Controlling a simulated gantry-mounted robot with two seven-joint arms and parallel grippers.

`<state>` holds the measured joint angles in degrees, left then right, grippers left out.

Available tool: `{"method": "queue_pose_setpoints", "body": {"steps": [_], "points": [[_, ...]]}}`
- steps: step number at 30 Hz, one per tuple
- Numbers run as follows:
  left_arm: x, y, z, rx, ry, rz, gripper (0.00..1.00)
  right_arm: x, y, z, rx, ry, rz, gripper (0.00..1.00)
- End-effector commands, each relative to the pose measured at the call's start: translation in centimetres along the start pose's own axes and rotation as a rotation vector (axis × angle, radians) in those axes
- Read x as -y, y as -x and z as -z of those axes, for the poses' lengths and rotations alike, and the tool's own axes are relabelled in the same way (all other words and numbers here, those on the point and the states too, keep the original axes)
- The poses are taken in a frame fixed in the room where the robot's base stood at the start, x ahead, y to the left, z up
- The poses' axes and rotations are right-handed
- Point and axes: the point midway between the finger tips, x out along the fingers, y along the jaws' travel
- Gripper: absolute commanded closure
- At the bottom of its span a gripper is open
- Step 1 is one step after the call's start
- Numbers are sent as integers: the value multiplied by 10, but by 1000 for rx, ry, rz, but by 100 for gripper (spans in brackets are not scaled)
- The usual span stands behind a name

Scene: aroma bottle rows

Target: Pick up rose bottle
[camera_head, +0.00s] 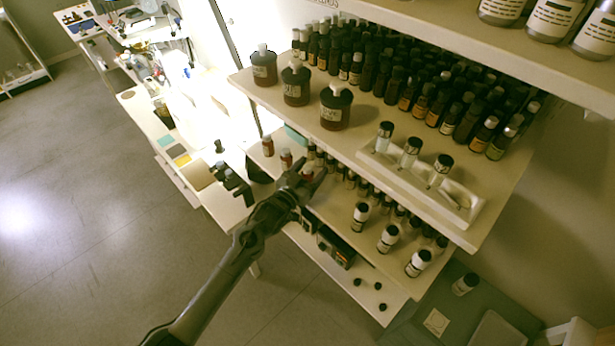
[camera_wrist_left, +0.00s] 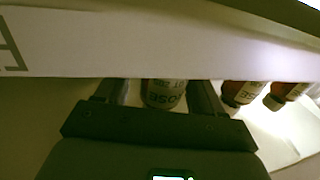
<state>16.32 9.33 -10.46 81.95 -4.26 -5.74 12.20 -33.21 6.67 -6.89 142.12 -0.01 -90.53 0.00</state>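A small bottle with a label reading ROSE (camera_wrist_left: 165,93) stands between the two fingers of my left gripper (camera_wrist_left: 160,88) in the left wrist view. A gap shows between the bottle and the left finger, so the gripper looks open around it. The bottle's top is hidden behind the shelf edge. In the head view my left gripper (camera_head: 313,178) reaches onto the middle shelf around a reddish-brown bottle (camera_head: 307,172). Two similar bottles stand in line to the left, one nearer (camera_head: 286,159) and one farther (camera_head: 267,147). My right gripper is not in view.
The upper shelf (camera_head: 400,165) overhangs the gripper and carries brown jars (camera_head: 335,108), dark bottles and a white tray (camera_head: 465,205). White-labelled bottles (camera_head: 388,238) stand right on the middle shelf. A side table (camera_head: 185,155) is left; the floor is open.

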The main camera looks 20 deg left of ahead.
Motion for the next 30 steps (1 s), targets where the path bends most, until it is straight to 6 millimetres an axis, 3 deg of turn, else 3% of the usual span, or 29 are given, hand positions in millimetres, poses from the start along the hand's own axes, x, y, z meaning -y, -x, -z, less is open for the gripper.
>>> {"method": "queue_pose_setpoints", "body": {"steps": [1,11,23,30], "points": [[0,0,0,0,0,0,38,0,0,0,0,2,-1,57],[0,0,0,0,0,0,89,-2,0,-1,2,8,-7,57],[0,0,6,-2,0,0,89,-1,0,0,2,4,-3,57],[0,0,31,-5,0,-1,89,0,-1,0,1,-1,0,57]]}}
